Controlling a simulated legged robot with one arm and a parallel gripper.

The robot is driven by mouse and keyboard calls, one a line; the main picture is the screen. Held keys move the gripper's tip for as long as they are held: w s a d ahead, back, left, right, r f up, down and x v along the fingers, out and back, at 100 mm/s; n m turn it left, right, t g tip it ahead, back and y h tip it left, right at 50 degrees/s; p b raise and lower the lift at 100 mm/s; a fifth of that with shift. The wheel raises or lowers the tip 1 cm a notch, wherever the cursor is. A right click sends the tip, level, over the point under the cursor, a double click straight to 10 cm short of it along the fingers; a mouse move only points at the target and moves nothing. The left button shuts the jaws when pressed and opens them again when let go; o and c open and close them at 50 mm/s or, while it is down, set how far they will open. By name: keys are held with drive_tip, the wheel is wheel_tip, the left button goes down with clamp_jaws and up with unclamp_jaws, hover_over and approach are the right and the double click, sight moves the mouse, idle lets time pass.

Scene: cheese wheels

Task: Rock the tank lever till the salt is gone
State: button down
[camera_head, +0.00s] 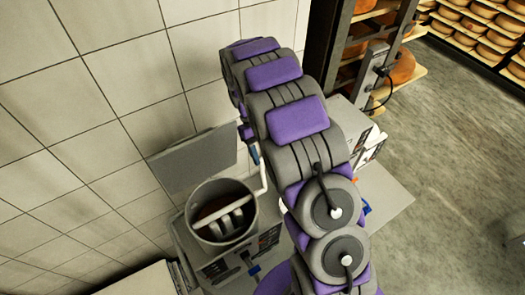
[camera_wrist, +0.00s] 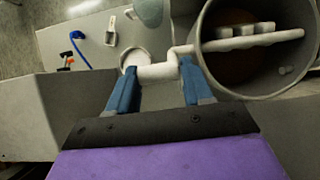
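The tank is a grey open cylinder (camera_head: 222,236) left of my arm in the head view; it also fills the upper right of the wrist view (camera_wrist: 212,76). Inside are a pale crossbar with short paddles and something brown; I cannot make out salt. The white lever (camera_head: 263,180) runs out of the tank and bends into a crank. In the wrist view its handle (camera_wrist: 158,72) lies crosswise between the blue fingertips of my gripper (camera_wrist: 160,70). The fingers are spread wide, and I cannot tell whether they touch the handle. The gripper (camera_head: 253,153) is partly hidden by my arm in the head view.
A tiled wall (camera_head: 110,100) stands close on the left. A grey panel (camera_head: 192,162) is behind the tank. Cheese shelves (camera_head: 480,30) stand at the back right. Open floor (camera_head: 450,150) lies to the right. A blue hooked item (camera_wrist: 78,45) is at the wrist view's upper left.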

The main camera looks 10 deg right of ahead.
drive_tip(key=shift+w+a+f, duration=0.2)
drive_tip(key=shift+w+f, duration=0.05)
drive_tip(key=shift+w, duration=0.5)
drive_tip(key=shift+w+a+f, duration=0.2)
drive_tip(key=shift+w+f, duration=0.05)
drive_tip(key=shift+w, duration=0.45)
drive_tip(key=c, duration=0.9)
unclamp_jaws()
drive_tip(key=o, duration=0.4)
drive_tip(key=shift+w+f, duration=0.3)
drive_tip(key=shift+w, duration=0.25)
drive_tip(key=shift+s+b+v, duration=0.15)
drive_tip(key=shift+b+v, duration=0.15)
drive_tip(key=shift+v, duration=1.6)
drive_tip(key=shift+s+b+v, duration=0.1)
drive_tip(key=shift+b+v, duration=0.15)
drive_tip(key=shift+v, duration=1.6)
drive_tip(key=shift+a+r, duration=0.1)
drive_tip(key=shift+r, duration=0.05)
